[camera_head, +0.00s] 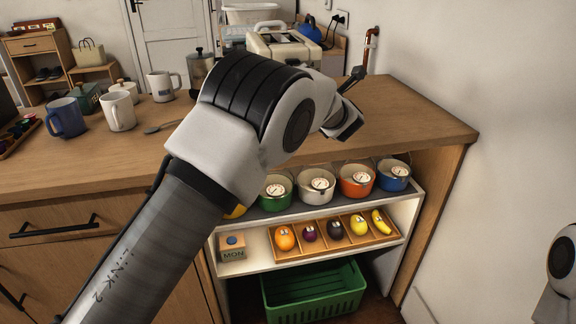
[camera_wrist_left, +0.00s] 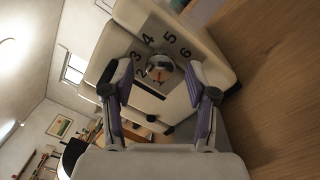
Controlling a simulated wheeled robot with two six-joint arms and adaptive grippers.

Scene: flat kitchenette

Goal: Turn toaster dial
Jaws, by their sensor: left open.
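The cream toaster (camera_head: 284,44) stands at the back of the wooden counter, partly hidden behind my left arm in the head view. In the left wrist view the toaster (camera_wrist_left: 140,22) shows its front tilted, with the numbers 2 to 6 around a round dial (camera_wrist_left: 159,68). The dial has a light face with a red-orange pointer mark. My left gripper (camera_head: 350,102) is open; in the wrist view its fingers stand on either side of the dial with visible gaps, and no contact shows. My right gripper is out of view.
A blue mug (camera_head: 66,118), white mugs (camera_head: 117,111) and a metal canister (camera_head: 201,72) stand on the counter's left side. A blue kettle (camera_head: 309,29) is behind the toaster. The counter's right part (camera_head: 410,115) is clear, ending near the wall. Pots stand on a shelf (camera_head: 408,203) below.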

